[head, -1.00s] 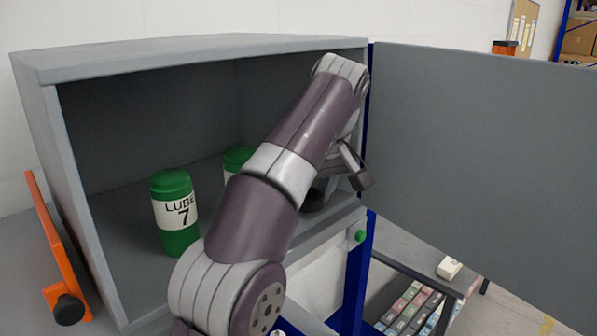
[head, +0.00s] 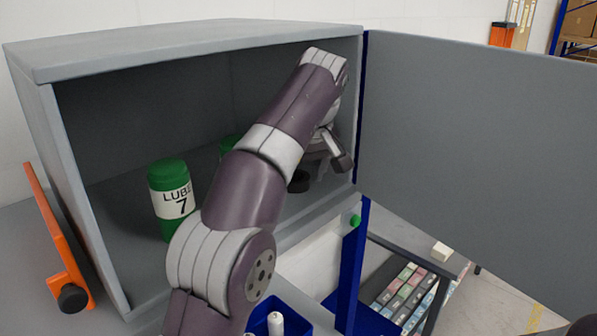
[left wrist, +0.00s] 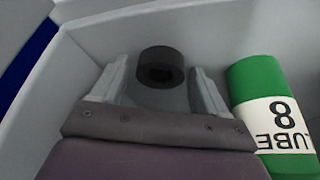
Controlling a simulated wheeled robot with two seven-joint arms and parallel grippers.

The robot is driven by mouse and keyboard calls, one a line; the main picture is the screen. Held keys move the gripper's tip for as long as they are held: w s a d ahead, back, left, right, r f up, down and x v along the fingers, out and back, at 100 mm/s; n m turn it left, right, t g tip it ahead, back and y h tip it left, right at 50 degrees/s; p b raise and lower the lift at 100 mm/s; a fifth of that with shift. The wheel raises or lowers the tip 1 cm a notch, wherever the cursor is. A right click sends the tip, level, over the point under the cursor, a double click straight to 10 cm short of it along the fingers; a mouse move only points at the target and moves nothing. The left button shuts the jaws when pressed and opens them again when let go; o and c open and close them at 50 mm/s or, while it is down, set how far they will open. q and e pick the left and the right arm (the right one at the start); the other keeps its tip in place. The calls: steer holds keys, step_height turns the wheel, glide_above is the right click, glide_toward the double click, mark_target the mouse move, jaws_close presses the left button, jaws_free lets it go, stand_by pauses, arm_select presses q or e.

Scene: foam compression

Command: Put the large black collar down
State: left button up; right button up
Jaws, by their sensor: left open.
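The large black collar (head: 298,182) sits on the floor of the grey cabinet, near its front right side. In the left wrist view the collar (left wrist: 161,66) lies flat with its hole showing, just beyond and between the fingertips. My left gripper (head: 325,163) is open and empty, inside the cabinet opening at the right; in the wrist view both fingers stand apart with a gap on each side of the collar. In the head view my arm covers part of the cabinet inside. My right gripper is not in view.
A green canister labelled 7 (head: 171,200) stands at the cabinet's left. A second canister, labelled 8 (left wrist: 276,105), stands beside my left gripper, mostly hidden by my arm in the head view. The cabinet door (head: 480,150) is open to the right. A blue bin (head: 262,316) sits below.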

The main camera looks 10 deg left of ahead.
arm_select(q)
steer(key=shift+s+r, duration=0.2)
steer(key=shift+r, duration=0.3)
steer(key=s+d+b, duration=0.3)
steer(key=s, duration=0.1)
steer(key=shift+f, duration=0.25)
steer(key=s+d+b, duration=0.2)
steer(key=s+d, duration=0.2)
steer(key=s, duration=0.1)
steer(key=shift+s+r, duration=0.4)
steer(key=shift+r, duration=0.05)
